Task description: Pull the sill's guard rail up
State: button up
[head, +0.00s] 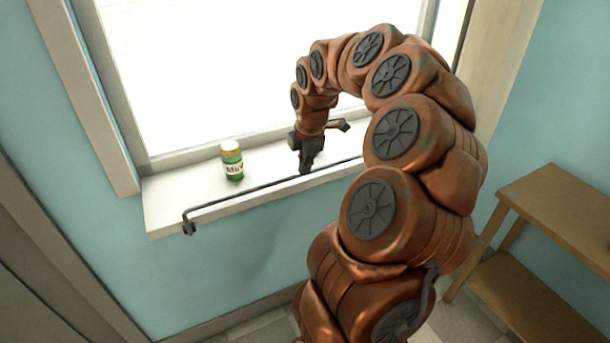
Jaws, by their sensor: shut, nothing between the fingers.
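The guard rail (245,191) is a thin dark bar along the front of the white window sill (165,213). Its left end bends down to a dark bracket (188,227) at the sill's front edge. The bar runs right and slightly up in the picture, then passes behind my copper arm, so its right end is hidden. My gripper (306,172) is shut and points down at the bar, near the middle of its visible length. The fingertips appear at the bar, but I cannot tell whether they touch it. Nothing shows between the fingers.
A small green jar (232,161) with a yellow lid stands upright on the sill, left of my gripper and behind the rail. A wooden shelf unit (560,205) stands at the right. The sill left of the jar is clear.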

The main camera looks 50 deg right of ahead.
jog(key=o, duration=0.4)
jog(key=r, duration=0.4)
jog(key=s+r, duration=0.1)
jog(key=r, duration=0.3)
jog(key=s+r, duration=0.1)
jog(key=r, duration=0.2)
jog(key=shift+a+r, duration=0.35)
jog(key=shift+r, duration=0.05)
jog(key=shift+c, duration=0.2)
